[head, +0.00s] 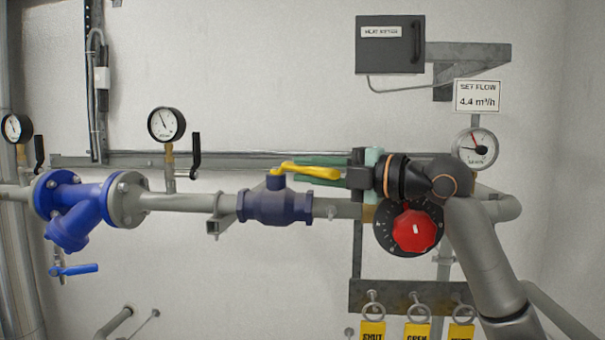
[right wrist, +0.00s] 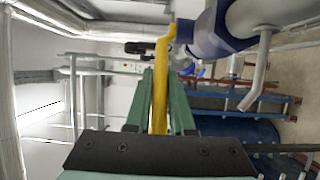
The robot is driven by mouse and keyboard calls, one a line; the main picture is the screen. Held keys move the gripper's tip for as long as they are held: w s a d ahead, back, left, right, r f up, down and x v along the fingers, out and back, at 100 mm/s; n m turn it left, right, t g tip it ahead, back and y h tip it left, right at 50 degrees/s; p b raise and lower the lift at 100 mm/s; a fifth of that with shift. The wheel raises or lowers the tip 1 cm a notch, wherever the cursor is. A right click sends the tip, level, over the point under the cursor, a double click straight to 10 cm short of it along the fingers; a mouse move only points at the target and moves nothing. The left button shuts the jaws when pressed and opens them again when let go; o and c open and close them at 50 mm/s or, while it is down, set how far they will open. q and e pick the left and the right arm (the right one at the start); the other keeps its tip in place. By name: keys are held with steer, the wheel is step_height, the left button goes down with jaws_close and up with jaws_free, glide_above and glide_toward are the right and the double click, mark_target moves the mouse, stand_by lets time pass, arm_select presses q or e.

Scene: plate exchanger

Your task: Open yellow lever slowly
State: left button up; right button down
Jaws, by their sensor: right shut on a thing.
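The yellow lever (head: 290,167) sits on top of the dark blue ball valve (head: 275,206) in the horizontal pipe. It points right, roughly along the pipe. In the right wrist view the yellow lever (right wrist: 160,95) runs between the two green fingers of my right gripper (right wrist: 161,75) toward the blue valve body (right wrist: 205,35). My left gripper is not in view.
A red knob (head: 415,231) on a black dial sits just below my right wrist. A round flow gauge (head: 474,149) is behind the arm, under a "SET FLOW 4.4 m³/h" sign (head: 478,96). Yellow tags (head: 372,331) hang below. A blue strainer (head: 75,206) and pressure gauge (head: 166,124) are left.

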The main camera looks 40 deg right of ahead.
steer(key=shift+d+r+y, duration=0.15)
steer(key=shift+d+y, duration=0.15)
steer(key=shift+d, duration=0.2)
steer(key=c, duration=0.8)
jaws_free()
steer(key=shift+s+d+f+b, duration=0.15)
steer(key=shift+s+f+b, duration=0.15)
steer(key=shift+s+b, duration=0.2)
steer(key=b+v, duration=0.1)
steer(key=v, duration=0.2)
steer(key=b+v, duration=0.2)
steer(key=v, duration=0.2)
steer(key=b+v, duration=0.1)
steer(key=v, duration=0.3)
steer(key=shift+s+r+b, duration=0.15)
steer(key=shift+r+b, duration=0.15)
steer(key=shift+b, duration=0.1)
steer(key=shift+s+d, duration=0.1)
